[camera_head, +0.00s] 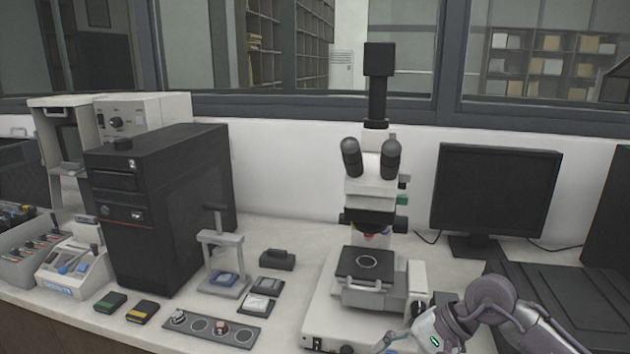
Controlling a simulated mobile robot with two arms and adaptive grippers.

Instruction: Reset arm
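My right arm reaches in from the lower right, in front of the microscope (375,200). Its gripper (384,346) is at the bottom edge, mostly cut off, beside the microscope's white base. I cannot see whether it is open or shut, or whether it holds anything. My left arm and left gripper are out of view. A small grey mounting press (238,240) stands on the bench right of the black computer tower (165,210). A blue piece (222,279) sits on its base, under the upright handle.
A grey strip (212,328) with round spots and small pieces lies at the bench front. Small dark blocks and a green and a yellow-marked box (143,311) lie nearby. A monitor (495,190) stands at right. Racks of tools (25,240) fill the left.

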